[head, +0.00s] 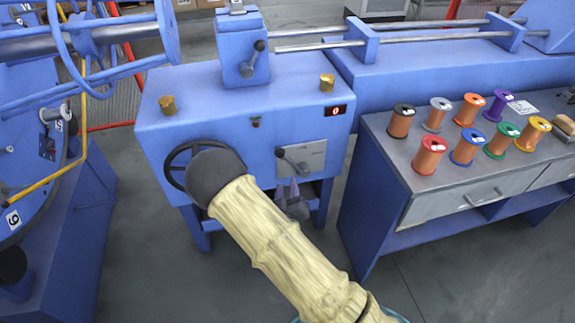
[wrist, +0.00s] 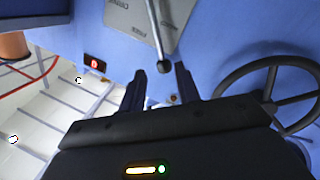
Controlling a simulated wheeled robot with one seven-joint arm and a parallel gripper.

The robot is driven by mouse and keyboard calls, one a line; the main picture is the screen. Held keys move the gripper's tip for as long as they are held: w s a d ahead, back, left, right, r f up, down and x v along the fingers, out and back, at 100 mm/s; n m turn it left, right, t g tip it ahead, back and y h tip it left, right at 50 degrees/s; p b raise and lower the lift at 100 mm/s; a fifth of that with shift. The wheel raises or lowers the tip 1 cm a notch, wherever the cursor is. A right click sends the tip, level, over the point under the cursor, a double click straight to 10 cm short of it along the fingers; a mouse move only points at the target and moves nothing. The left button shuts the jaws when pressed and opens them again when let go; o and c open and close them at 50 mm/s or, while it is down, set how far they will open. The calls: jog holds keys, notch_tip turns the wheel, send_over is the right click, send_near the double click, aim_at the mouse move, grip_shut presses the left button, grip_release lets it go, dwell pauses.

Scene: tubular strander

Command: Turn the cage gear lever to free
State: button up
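The cage gear lever (head: 290,160) is a metal rod with a dark ball knob on a grey plate (head: 314,152) on the front of the blue machine. In the head view its knob points up and left. In the wrist view the lever (wrist: 158,38) ends in its knob just ahead of the gap between my fingertips, seemingly not gripped. The plate (wrist: 181,14) there has upside-down lettering, too small to read surely. My gripper (wrist: 162,76) is open, with two dark fingers apart. In the head view my gripper (head: 289,187) is partly hidden behind my arm.
A black handwheel (head: 178,165) is left of the plate and shows on the right in the wrist view (wrist: 268,82). A red indicator (head: 336,111) sits above the plate. A bench (head: 385,160) with several wire spools stands to the right. Floor is clear in front.

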aim_at(287, 160)
jog(key=w, duration=0.5)
jog(key=w+b, duration=0.1)
jog(key=w, duration=0.3)
jog(key=shift+w+a, duration=0.2)
jog(key=shift+w, duration=0.2)
grip_shut()
